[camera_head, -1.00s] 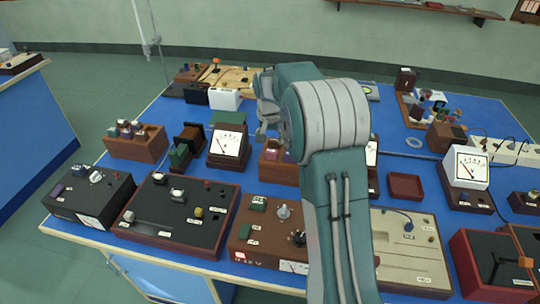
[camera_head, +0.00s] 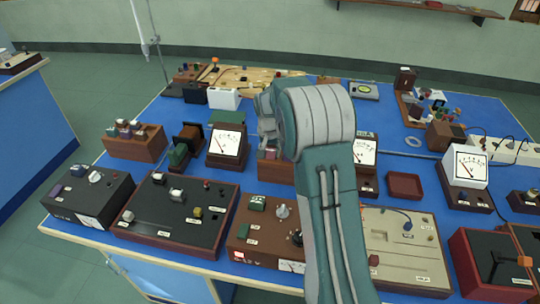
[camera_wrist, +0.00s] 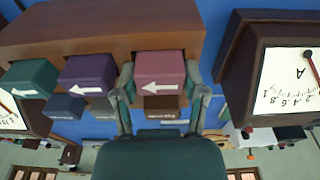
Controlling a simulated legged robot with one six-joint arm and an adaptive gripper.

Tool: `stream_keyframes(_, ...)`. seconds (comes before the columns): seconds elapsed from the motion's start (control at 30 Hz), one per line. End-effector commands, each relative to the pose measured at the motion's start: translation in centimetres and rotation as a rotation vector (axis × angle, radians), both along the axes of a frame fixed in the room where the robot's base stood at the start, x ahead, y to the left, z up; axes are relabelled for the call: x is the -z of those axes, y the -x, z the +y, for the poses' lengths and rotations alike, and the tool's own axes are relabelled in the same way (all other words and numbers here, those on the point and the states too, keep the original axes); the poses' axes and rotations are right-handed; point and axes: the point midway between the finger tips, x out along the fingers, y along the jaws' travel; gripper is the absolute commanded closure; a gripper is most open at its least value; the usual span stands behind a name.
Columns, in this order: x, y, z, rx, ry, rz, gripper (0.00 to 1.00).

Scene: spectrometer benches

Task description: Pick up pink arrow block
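The pink arrow block (camera_wrist: 160,72), with a white arrow pointing left, is in the wrist view at the right end of a row on a brown wooden rack (camera_wrist: 100,22). My gripper (camera_wrist: 160,88) has one finger on each side of it, close against its sides; whether they press on it is not clear. A purple arrow block (camera_wrist: 87,72) and a green arrow block (camera_wrist: 30,76) are to its left. In the head view my gripper (camera_head: 266,138) is low at the rack (camera_head: 272,170), and my arm hides part of it.
A meter (camera_wrist: 290,80) stands close to the right of the rack in the wrist view. In the head view, another meter (camera_head: 226,142) stands left of the rack and a red tray (camera_head: 404,185) lies to the right. Control boxes (camera_head: 178,212) fill the table's front.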

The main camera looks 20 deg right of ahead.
Motion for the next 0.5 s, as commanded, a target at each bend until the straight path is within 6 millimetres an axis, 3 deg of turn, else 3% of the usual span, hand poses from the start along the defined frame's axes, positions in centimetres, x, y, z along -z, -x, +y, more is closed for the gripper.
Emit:
stream_keyframes(0.33, -0.2, 0.0, 0.0, 0.0, 0.0, 0.0, 0.88)
stream_keyframes(0.5, -1.7, 0.0, 0.0, 0.0, 0.0, -0.002, 0.88)
